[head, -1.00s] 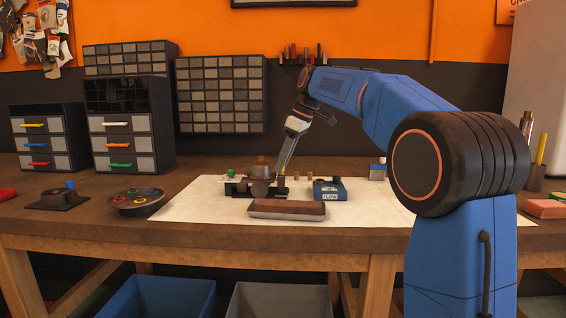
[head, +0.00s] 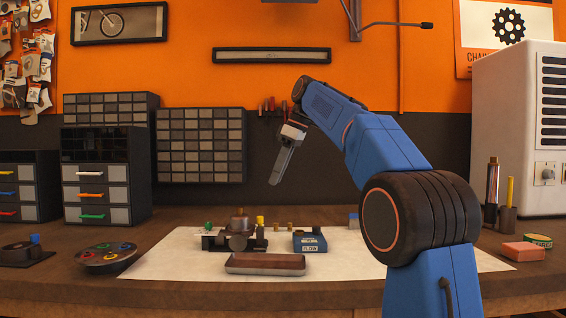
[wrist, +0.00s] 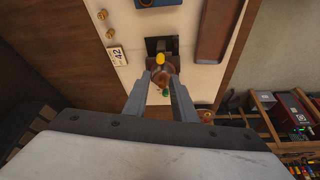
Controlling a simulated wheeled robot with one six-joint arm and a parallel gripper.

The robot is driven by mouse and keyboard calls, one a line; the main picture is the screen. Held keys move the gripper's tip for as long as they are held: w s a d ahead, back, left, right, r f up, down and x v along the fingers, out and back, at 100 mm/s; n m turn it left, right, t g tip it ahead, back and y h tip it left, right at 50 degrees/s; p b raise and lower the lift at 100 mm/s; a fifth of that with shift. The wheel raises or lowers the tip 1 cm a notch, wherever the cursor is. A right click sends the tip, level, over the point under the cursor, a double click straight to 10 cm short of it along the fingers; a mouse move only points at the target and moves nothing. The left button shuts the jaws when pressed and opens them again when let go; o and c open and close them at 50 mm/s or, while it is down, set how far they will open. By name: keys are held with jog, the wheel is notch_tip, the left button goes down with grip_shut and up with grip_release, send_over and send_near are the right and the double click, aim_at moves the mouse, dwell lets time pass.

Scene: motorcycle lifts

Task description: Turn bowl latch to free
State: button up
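A dark carburettor-like assembly (head: 238,242) stands on the white mat, with a brown cap (head: 241,222) on top. A yellow piece (head: 260,222) stands upright at its right side and a green knob (head: 208,227) sits at its left. Which part is the bowl latch is not certain; the yellow piece (wrist: 160,58) and brown cap (wrist: 163,74) also show in the wrist view. My gripper (head: 272,182) points down, well above the assembly and clear of it. In the wrist view its two fingers (wrist: 160,79) are apart with nothing held; the cap appears between them, below.
A brown shallow tray (head: 265,264) lies in front of the assembly. A blue box (head: 309,241) stands to its right, with small brass pieces behind. A round dish with coloured rings (head: 106,256) is at left.

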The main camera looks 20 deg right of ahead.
jog(key=shift+v, duration=2.15)
